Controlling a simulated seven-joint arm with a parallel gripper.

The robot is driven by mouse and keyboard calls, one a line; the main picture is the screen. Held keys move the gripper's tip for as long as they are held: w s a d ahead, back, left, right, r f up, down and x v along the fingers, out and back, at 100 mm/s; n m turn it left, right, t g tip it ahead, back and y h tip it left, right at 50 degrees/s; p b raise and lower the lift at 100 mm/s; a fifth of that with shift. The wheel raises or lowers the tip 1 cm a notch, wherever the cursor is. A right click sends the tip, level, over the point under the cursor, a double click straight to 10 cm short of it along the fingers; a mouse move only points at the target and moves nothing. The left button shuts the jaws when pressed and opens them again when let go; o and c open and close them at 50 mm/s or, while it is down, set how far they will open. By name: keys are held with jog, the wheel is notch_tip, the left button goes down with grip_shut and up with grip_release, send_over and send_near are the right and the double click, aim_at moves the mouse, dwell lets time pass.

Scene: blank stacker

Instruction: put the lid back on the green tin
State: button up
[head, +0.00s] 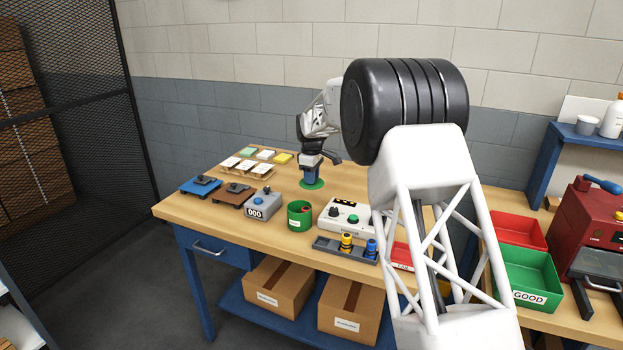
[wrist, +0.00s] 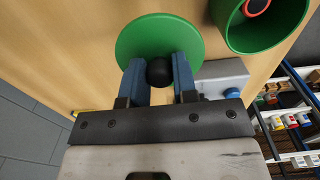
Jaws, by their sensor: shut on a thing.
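The green tin (head: 294,222) stands open on the wooden table near its front edge, with a white label on its side. The wrist view shows part of the tin (wrist: 235,40) at the upper right, with a red round thing inside. The round green lid (head: 318,185) is behind the tin in the head view; its green disc (wrist: 135,40) fills the upper middle of the wrist view. My gripper (wrist: 158,75) is shut on the lid's black knob (wrist: 159,72), a blue finger on each side. The lid is beside the tin, apart from it. I cannot tell whether it touches the table.
A grey counter box (head: 262,205) stands left of the tin, and a control box (head: 347,214) with buttons stands right. A dark rack with a yellow and a blue knob (head: 345,247) is at the front. A pallet of coloured blocks (head: 249,168) lies at the back left.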

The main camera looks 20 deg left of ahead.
jog(key=shift+s, duration=0.1)
dwell(0.3)
jog(key=s+r, duration=0.4)
jog(key=s, duration=0.7)
jog(key=shift+s+d+r, duration=0.2)
jog(key=shift+d+r, duration=0.05)
jog(key=shift+f, duration=0.2)
notch_tip(320, 180, down, 6)
dwell(1.0)
jog(key=shift+f, duration=0.2)
dwell(2.6)
jog(key=o, duration=1.5)
jog(key=shift+r, duration=0.15)
